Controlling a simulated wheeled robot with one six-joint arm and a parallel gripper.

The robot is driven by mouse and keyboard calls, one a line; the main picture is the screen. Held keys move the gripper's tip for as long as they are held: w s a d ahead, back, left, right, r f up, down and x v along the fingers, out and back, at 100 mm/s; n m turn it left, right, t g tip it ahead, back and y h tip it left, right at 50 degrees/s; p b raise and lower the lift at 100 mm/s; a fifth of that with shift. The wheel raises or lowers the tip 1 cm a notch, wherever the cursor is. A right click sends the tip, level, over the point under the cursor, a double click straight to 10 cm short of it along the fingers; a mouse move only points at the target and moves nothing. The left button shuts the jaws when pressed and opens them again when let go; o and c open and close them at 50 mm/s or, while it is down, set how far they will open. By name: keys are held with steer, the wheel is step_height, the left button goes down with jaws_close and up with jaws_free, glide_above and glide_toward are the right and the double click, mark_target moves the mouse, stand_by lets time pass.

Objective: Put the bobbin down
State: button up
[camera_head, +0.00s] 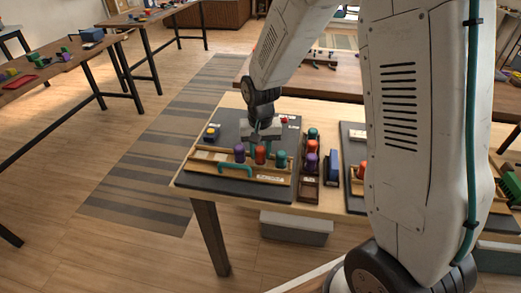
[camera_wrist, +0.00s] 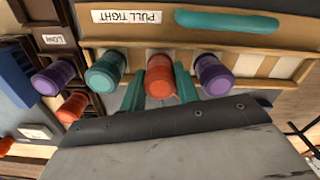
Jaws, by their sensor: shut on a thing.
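My gripper (camera_head: 262,139) is above the dark board at the near left of the table, pointing down. Its two teal fingers (camera_wrist: 162,88) are shut on an orange-red bobbin (camera_wrist: 159,66). The held bobbin (camera_head: 260,156) is in line with a purple bobbin (camera_head: 239,152) and a teal bobbin (camera_head: 281,158) along a light wooden rack (camera_head: 204,156). In the wrist view the teal bobbin (camera_wrist: 105,72) is left of it and the purple bobbin (camera_wrist: 212,75) right. The held bobbin's lower end is hidden, so I cannot tell whether it touches the rack.
The rack's front bar has a teal handle (camera_wrist: 227,22) and a "PULL TIGHT" label (camera_wrist: 127,16). A brown side holder (camera_head: 308,190) carries several bobbins. A blue block (camera_head: 334,170) stands beside it.

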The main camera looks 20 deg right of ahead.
mark_target(260, 149)
steer(key=shift+f, duration=0.2)
steer(key=o, duration=0.7)
step_height(260, 149, up, 13)
steer(key=s+d+r+n, duration=0.1)
steer(key=s+r, duration=0.2)
steer(key=s, duration=0.6)
steer(key=s+d+r+n, duration=0.1)
steer(key=s+r, duration=0.2)
steer(key=s, duration=0.6)
steer(key=s+d+r+n+t, duration=0.1)
steer(key=s+r, duration=0.2)
steer(key=s, duration=0.6)
steer(key=shift+r+n, duration=0.15)
steer(key=shift+n, duration=0.25)
